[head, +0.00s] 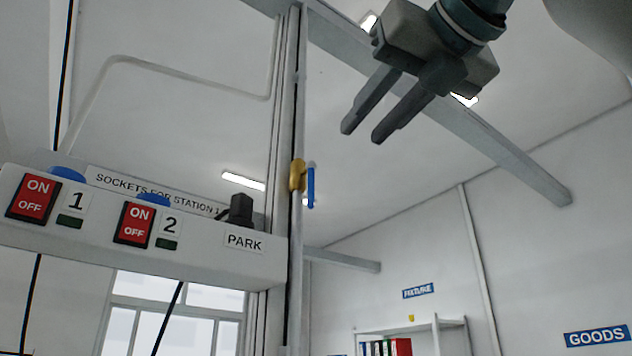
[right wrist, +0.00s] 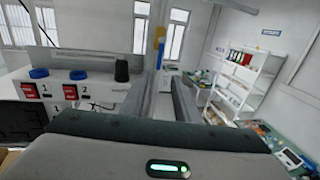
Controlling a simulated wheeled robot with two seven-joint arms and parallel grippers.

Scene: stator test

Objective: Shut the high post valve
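The high post valve has a yellow body (head: 297,175) on the upright grey post (head: 298,90) near the middle of the head view. Its blue handle (head: 311,187) stands upright, roughly in line with the post. In the right wrist view the yellow body (right wrist: 159,33) and blue handle (right wrist: 161,54) show beyond the fingers. My right gripper (head: 362,134) is up and to the right of the valve in the head view, apart from it. Its two fingers are spread with nothing between them. My left gripper is not in view.
A socket panel (head: 200,248) with red ON/OFF switches 1 and 2 and a black plug (head: 241,210) by the PARK label sits left of the post. White shelves (right wrist: 240,80) and a green-topped table (right wrist: 280,150) stand at right. Open air surrounds the handle's right side.

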